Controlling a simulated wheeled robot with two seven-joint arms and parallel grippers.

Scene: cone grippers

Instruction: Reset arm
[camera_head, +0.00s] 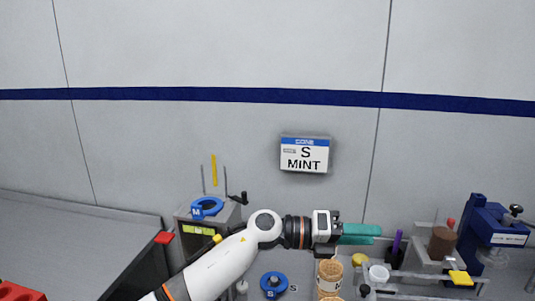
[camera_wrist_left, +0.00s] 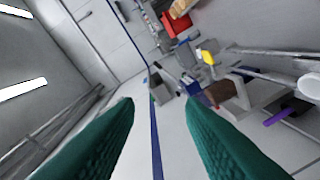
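My left gripper (camera_head: 362,234) reaches across the lower middle of the head view with its teal fingers pointing right. It is held in the air above the work surface. In the left wrist view its two teal fingers (camera_wrist_left: 160,104) stand well apart with nothing between them, so it is open and empty. My right gripper does not show in either view.
Below the left arm are cones marked N (camera_head: 330,278) and a blue ring marked S (camera_head: 273,285). A grey box with a blue ring (camera_head: 207,208) stands left. A blue device (camera_head: 490,235) and brown cylinder (camera_head: 441,243) stand right. A "S MINT" sign (camera_head: 305,154) hangs behind.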

